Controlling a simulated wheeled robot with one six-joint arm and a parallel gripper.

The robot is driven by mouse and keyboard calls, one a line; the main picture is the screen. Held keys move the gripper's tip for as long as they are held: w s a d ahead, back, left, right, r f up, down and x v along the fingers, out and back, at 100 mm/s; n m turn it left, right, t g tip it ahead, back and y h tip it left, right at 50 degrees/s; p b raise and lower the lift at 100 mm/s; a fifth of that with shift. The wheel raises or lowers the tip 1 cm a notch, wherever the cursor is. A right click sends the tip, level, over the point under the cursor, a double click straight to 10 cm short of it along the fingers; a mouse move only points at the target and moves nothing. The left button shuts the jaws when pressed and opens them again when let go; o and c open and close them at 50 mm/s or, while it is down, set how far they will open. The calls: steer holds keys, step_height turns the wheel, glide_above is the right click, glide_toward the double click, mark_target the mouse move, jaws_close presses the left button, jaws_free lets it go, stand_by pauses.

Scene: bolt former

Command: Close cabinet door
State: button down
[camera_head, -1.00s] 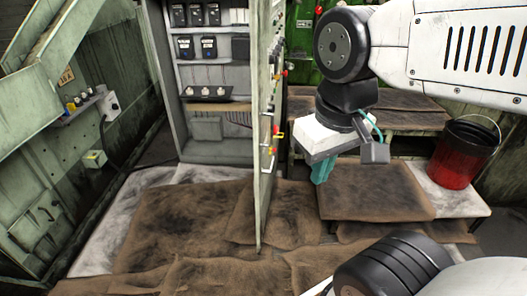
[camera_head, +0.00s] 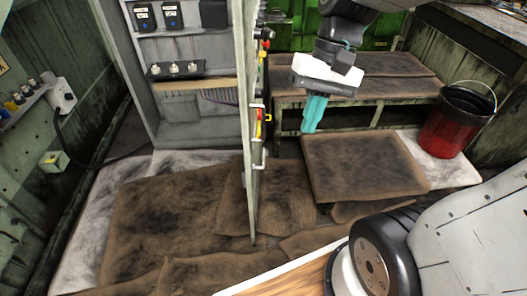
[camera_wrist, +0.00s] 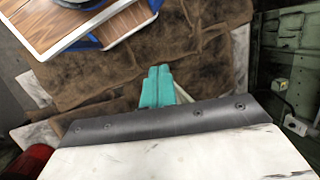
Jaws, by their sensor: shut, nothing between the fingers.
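The cabinet (camera_head: 200,115) stands open at the left of the head view, with its shelves showing. Its door (camera_head: 246,140) is swung out toward me and seen almost edge-on. Colored buttons and small handles show along the door's right side. My gripper (camera_head: 314,113) has teal fingers, pointing down and closed together with nothing between them. It is to the right of the door, with a visible gap between them. The wrist view shows the closed fingertips (camera_wrist: 157,88) over the brown floor mats. A pale upright strip at right there may be the door; I cannot tell.
A low mat-covered platform (camera_head: 365,165) and a longer bench (camera_head: 385,90) stand right of the door. A red bucket (camera_head: 452,125) stands at the far right. Brown mats (camera_head: 170,215) cover the floor before the cabinet. A wall box (camera_head: 60,95) is at left.

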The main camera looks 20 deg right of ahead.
steer(key=w+d+f+m+y, duration=0.3)
steer(key=w+f+m+y, duration=0.2)
steer(key=w+f, duration=0.35)
steer(key=w+d+f+m+y, duration=0.2)
steer(key=w+f+m+y, duration=0.3)
steer(key=w+f, duration=0.35)
steer(key=w+d+f+m+t+y, duration=0.15)
steer(key=d+f+m+t, duration=0.3)
steer(key=f, duration=0.55)
steer(key=w+d+f+m+t+y, duration=0.1)
steer(key=w+d+f+m+t, duration=0.3)
steer(key=f, duration=0.6)
steer(key=shift+m+t, duration=0.55)
steer(key=shift+m, duration=0.1)
steer(key=x, duration=1.3)
steer(key=shift+s+a, duration=0.2)
steer(key=shift+a, duration=0.05)
steer(key=shift+a, duration=0.1)
